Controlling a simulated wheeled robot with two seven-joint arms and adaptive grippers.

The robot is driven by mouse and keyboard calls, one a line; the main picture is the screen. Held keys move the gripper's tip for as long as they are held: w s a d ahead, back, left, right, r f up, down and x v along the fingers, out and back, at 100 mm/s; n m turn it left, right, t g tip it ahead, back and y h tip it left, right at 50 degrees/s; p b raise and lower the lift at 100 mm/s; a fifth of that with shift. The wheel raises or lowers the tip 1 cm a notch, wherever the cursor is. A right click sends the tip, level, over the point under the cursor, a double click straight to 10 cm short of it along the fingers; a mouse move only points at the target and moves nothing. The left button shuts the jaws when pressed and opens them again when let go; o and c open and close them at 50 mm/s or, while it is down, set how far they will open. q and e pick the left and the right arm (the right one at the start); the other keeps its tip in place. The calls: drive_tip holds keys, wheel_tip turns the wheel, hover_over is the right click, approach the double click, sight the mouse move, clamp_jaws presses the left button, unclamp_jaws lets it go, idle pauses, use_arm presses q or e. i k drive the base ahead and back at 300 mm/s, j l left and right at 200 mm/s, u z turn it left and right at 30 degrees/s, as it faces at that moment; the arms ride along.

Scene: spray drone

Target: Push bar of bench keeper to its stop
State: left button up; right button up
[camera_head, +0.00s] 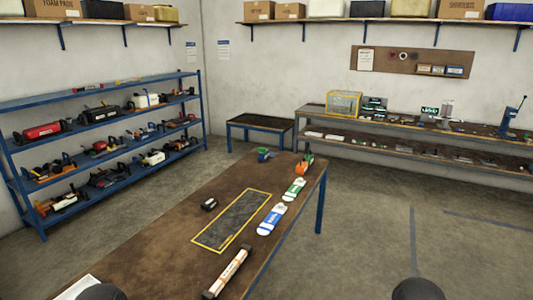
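The wooden workbench (150,246) runs from the bottom of the view toward the middle. On it is a dark mat with a yellow border (232,220). A long white and orange bar-shaped object with dark ends (228,272) lies near the bench's front right edge. A small black block (209,204) sits left of the mat. I cannot tell for certain which item is the bench keeper or where its stop is. Neither gripper shows; only dark rounded parts of mine appear at the bottom edge.
A blue-and-white item (271,219), a green-and-white item (293,189) and an orange-and-green item (304,164) line the bench's right edge. A blue-green item (264,154) is at the far end. A blue shelf rack (100,103) stands left. Floor at right is clear.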

sight(262, 150)
drive_tip(key=z, duration=0.9)
drive_tip(key=i+z, duration=0.1)
drive_tip(key=i, duration=3.45)
drive_tip(key=i+u, duration=0.15)
drive_tip(key=i, duration=0.4)
drive_tip(key=i+l+u, duration=0.2)
drive_tip(key=i, duration=0.3)
drive_tip(key=i+l+u, duration=0.15)
drive_tip(key=i, duration=0.4)
drive_tip(key=u, duration=2.15)
